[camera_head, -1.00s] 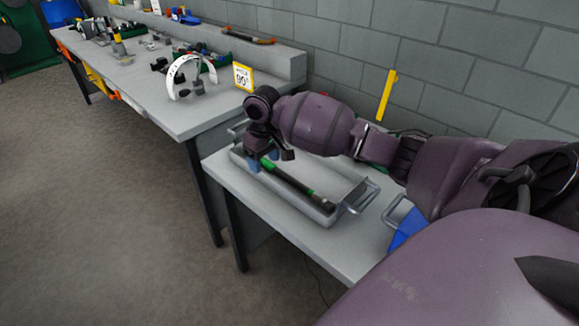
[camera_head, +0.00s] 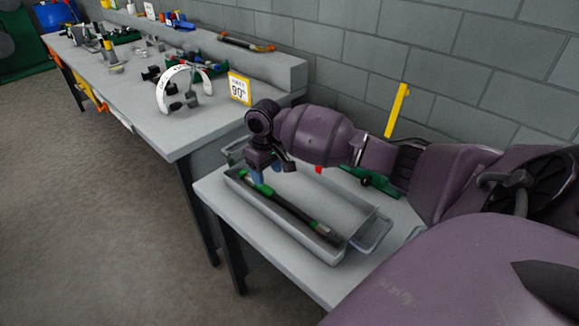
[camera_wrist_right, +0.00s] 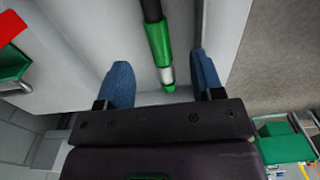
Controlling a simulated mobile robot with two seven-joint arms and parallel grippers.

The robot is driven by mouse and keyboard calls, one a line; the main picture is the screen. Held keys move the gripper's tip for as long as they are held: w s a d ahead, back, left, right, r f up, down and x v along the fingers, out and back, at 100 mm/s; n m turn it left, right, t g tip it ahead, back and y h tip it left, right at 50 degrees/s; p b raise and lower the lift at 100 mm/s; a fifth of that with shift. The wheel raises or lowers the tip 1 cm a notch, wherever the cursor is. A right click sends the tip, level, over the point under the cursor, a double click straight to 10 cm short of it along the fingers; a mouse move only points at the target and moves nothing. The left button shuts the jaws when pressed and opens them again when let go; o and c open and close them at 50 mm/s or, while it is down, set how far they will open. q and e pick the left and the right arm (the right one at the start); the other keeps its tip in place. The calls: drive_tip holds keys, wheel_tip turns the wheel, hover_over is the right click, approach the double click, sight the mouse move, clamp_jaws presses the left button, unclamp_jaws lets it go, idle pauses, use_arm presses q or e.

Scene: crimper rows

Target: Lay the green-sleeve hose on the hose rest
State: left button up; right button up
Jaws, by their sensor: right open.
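The green-sleeve hose (camera_head: 292,212) is a dark rod with green bands and lies lengthwise in a long grey tray (camera_head: 345,250) on the near bench. My right gripper (camera_head: 268,174) is open over the hose's far end. In the right wrist view the hose's green sleeve (camera_wrist_right: 159,38) runs between the two blue fingers of the right gripper (camera_wrist_right: 160,78), with a gap on each side. I cannot tell for sure which part is the hose rest. My left gripper is out of view.
A longer bench (camera_head: 150,112) stands at the left, with a white arch gauge (camera_head: 164,88), a yellow-edged "90°" sign (camera_head: 239,88) and several tools. A green tool (camera_head: 372,181) lies behind the tray. The grey block wall (camera_head: 450,70) is close behind my right arm.

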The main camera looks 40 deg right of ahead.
sight(267, 188)
drive_tip(key=f, duration=0.2)
drive_tip(key=f+b, duration=0.1)
drive_tip(key=f, duration=0.2)
drive_tip(key=f+b, duration=0.1)
drive_tip(key=f, duration=0.1)
drive_tip(key=shift+w+d+f, duration=0.1)
drive_tip(key=shift+w+f, duration=0.25)
drive_tip(key=shift+r, duration=0.1)
clamp_jaws()
